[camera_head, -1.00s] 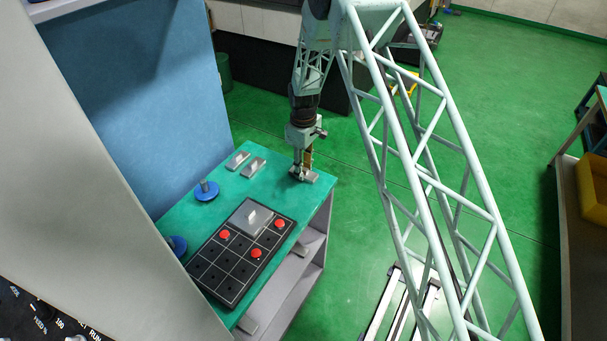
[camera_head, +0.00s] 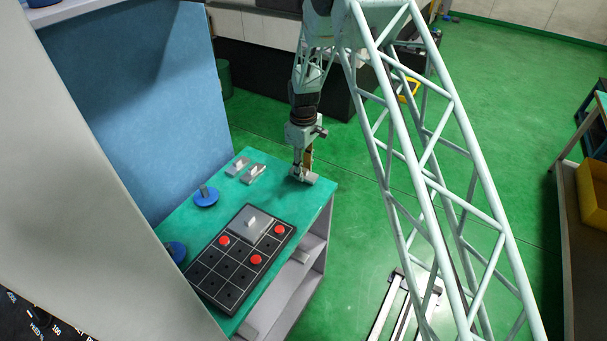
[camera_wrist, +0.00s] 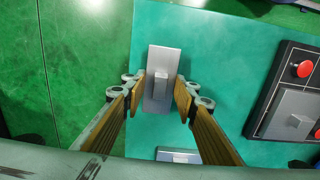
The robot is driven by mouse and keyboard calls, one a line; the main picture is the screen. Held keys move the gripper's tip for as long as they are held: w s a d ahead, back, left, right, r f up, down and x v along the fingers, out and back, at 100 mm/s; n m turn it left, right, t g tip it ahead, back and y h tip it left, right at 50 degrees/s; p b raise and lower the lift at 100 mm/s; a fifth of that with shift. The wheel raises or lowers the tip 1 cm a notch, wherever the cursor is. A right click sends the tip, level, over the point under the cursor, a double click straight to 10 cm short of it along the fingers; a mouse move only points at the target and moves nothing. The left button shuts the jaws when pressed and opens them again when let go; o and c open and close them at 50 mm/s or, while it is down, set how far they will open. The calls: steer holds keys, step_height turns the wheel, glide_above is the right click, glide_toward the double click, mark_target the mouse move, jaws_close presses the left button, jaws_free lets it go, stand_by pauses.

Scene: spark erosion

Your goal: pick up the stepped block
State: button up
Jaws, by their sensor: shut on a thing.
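The stepped block (camera_wrist: 161,88) is a grey flat plate with a smaller raised step in its middle. In the wrist view it lies lengthwise between the fingertips of my gripper (camera_wrist: 161,92), one on each side of the step, and the gripper is shut on it. In the head view my gripper (camera_head: 303,168) points down at the back right corner of the teal table top (camera_head: 317,205), with the block (camera_head: 309,179) at its tips. I cannot tell whether the block touches the table; its underside is hidden.
Two similar grey blocks (camera_head: 245,170) lie to the left. A black gridded tray (camera_head: 222,272) with red buttons and a grey stepped plate (camera_head: 243,229) is in front. Blue round pieces (camera_head: 206,198) stand near the blue wall panel (camera_head: 160,110). Green floor lies beyond the table's right edge.

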steer(key=shift+r, duration=0.35)
steer(key=s+d, duration=0.1)
steer(key=s, duration=0.4)
steer(key=s+d+r+b, duration=0.1)
steer(key=s+d, duration=0.1)
steer(key=s, duration=0.3)
steer(key=s+d+b, duration=0.1)
steer(key=s, duration=0.4)
steer(key=shift+s+d+r, duration=0.15)
steer(key=shift+d+r, duration=0.05)
steer(key=shift+r, duration=0.05)
steer(key=shift+d, duration=0.1)
